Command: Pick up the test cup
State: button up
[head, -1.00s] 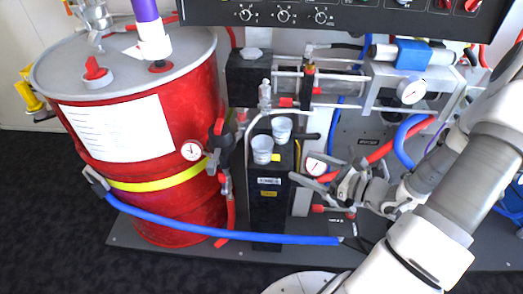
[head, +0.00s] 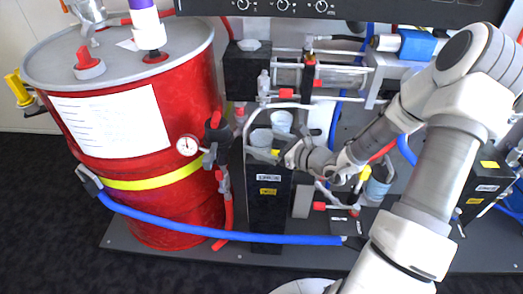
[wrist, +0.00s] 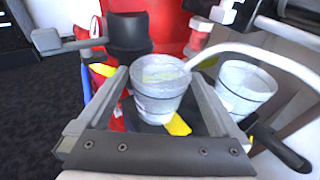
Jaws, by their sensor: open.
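Two translucent white cups stand on top of a narrow black box (head: 268,210). The front cup (head: 261,138) is pale with a grey print band. It also shows in the wrist view (wrist: 160,88), upright, with yellowish contents. The rear cup (head: 281,121) stands just behind it and appears at the right in the wrist view (wrist: 243,88), outside the fingers. My gripper (head: 266,151) is open at the front cup, with one finger on each side of it in the wrist view (wrist: 160,75). Whether the fingers touch the cup cannot be told.
A red drum (head: 140,150) with a white label stands at the left. A pressure gauge (head: 188,145) and valve are near the box. A blue hose (head: 220,233) crosses in front. A pale curved tube (wrist: 250,52) passes close above the cups. A black control panel (head: 345,10) hangs above.

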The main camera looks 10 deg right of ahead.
jog(key=shift+w+a, duration=0.2)
jog(key=shift+w, duration=0.05)
jog(key=c, duration=1.2)
jog(key=shift+c, duration=0.2)
jog(key=shift+r+p, duration=0.4)
jog(key=shift+r, duration=0.15)
jog(key=r, duration=0.1)
jog(key=r+p, duration=0.1)
jog(key=d+r+p, duration=0.1)
jog(key=r, duration=0.1)
jog(key=shift+s, duration=0.25)
jog(key=s+d+r+p, duration=0.4)
jog(key=s+d+r, duration=0.1)
jog(key=d, duration=0.4)
jog(key=shift+s+r, duration=0.3)
jog(key=shift+r, duration=0.1)
